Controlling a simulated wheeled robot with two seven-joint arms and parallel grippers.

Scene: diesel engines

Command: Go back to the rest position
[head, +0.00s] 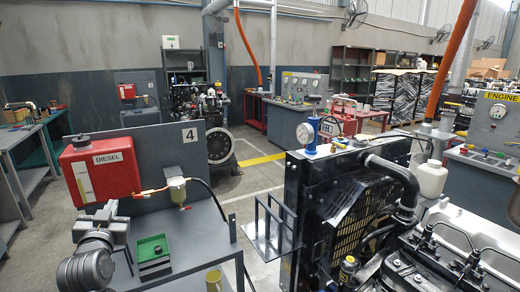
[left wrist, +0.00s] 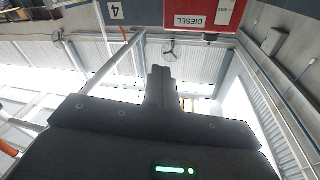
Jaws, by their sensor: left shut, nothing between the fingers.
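My left gripper (head: 110,209) is at the lower left of the head view, raised in front of the red diesel tank (head: 99,168) and apart from any held object. In the left wrist view its fingers (left wrist: 161,72) are together with nothing between them, and the roof shows behind them. The red tank, labelled DIESEL, also shows upside down at the top of the left wrist view (left wrist: 205,14). My right gripper is not in view.
A grey bench (head: 200,240) carries a green-lined tray (head: 152,247) and a fuel filter (head: 177,191) beside the tank. A diesel engine with a black radiator (head: 345,215) fills the right foreground. A grey panel marked 4 (head: 190,135) stands behind the bench. Clear floor (head: 250,178) lies beyond.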

